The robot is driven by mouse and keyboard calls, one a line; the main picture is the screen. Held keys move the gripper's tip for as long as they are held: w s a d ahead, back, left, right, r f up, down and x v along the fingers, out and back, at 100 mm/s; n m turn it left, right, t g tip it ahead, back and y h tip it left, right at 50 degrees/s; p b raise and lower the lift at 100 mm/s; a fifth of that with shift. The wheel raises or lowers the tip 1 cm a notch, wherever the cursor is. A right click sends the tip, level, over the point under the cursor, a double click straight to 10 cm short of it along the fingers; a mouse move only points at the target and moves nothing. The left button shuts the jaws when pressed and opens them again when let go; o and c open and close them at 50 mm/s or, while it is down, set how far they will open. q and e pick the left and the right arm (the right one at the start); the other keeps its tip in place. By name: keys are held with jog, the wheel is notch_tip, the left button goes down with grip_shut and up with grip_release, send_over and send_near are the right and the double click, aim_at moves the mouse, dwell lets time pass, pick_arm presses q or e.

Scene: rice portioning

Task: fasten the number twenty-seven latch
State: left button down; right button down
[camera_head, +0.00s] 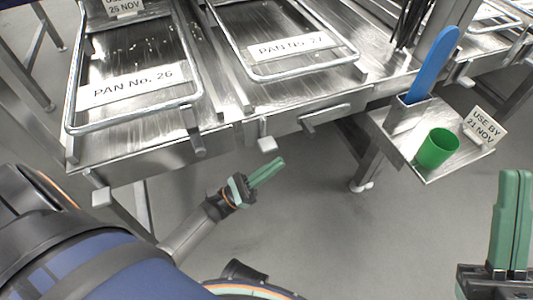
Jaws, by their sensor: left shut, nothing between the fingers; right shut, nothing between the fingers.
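The pan labelled PAN No. 27 (298,74) lies in its wire frame at the top centre. On the bench's front edge below it are a metal bar (326,117), lying along the edge, and a small pale block (267,144) to its left. These look like latch parts, but I cannot tell which is the latch or whether it is fastened. My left gripper (280,162) is shut and empty, its green fingers just below the pale block and apart from it in the picture. My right gripper (515,174) is shut and empty at the right edge, far from the bar.
The PAN No. 26 frame (134,121) is at the left, with a similar bar (195,141) and block (102,197). A side shelf (446,173) holds a green cup (437,148), a blue paddle (435,62) in a holder and a USE BY sign (485,128). The floor below is clear.

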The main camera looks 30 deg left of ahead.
pick_arm(q)
jog(key=w+d+r+p, duration=0.1)
jog(key=w+d+r, duration=0.2)
jog(key=r, duration=0.4)
jog(key=shift+w+p, duration=0.3)
jog(key=shift+w, duration=0.3)
pick_arm(e)
notch_tip(320, 180, up, 2)
jog(key=shift+d, duration=0.1)
pick_arm(q)
jog(key=shift+d, duration=0.1)
pick_arm(e)
jog(key=shift+r, duration=0.1)
